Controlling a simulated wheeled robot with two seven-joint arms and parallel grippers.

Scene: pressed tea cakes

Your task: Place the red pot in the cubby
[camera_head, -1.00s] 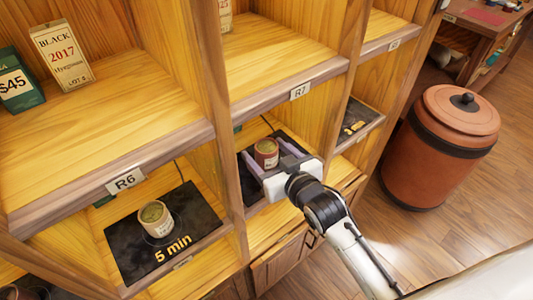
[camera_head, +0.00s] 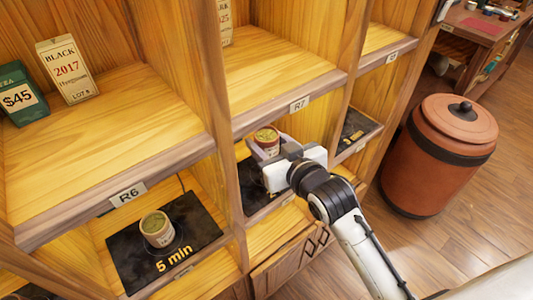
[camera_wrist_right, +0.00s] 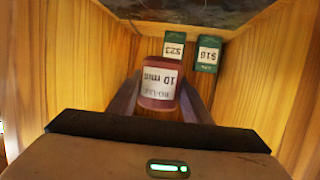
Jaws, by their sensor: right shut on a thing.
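My left gripper is not in view.
The R7 shelf edge (camera_head: 320,93) and upright dividers (camera_head: 230,190) frame the cubby. The R7 shelf above (camera_head: 265,75) has a wide bare surface. A large brown lidded drum (camera_head: 435,160) stands at right.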

